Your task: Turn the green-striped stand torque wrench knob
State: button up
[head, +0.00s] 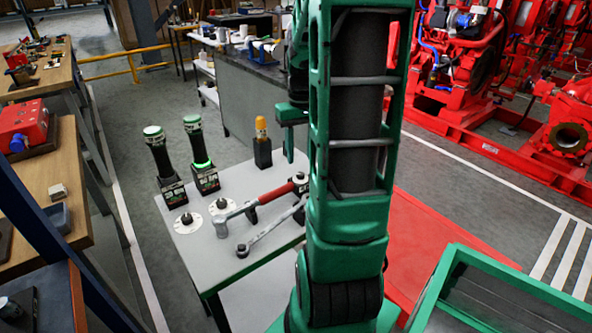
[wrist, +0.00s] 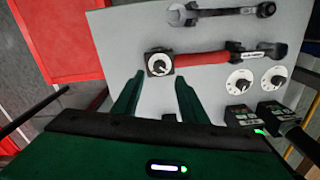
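Two black-handled torque wrenches stand upright in black stands on a grey table (head: 290,242). The right stand (head: 206,182) has a bright green band at its top; the left stand (head: 174,194) shows none. White dials with black knobs lie flat before them: the right dial (head: 221,205) and the left dial (head: 188,223). In the wrist view the green-lit stand's dial (wrist: 240,80) is right of my gripper (wrist: 161,78), which is open and empty.
A red-handled wrench (head: 270,195) and a grey spanner (head: 268,234) lie on the table. A yellow-topped tool (head: 261,128) stands at the back. A red mat (head: 440,240) lies right of the table. Wooden benches (head: 48,165) line the left.

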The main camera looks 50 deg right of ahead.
aim_at(300, 173)
notch_tip(300, 173, down, 6)
jog(key=shift+f, duration=0.1)
dwell(0.4)
grip_shut()
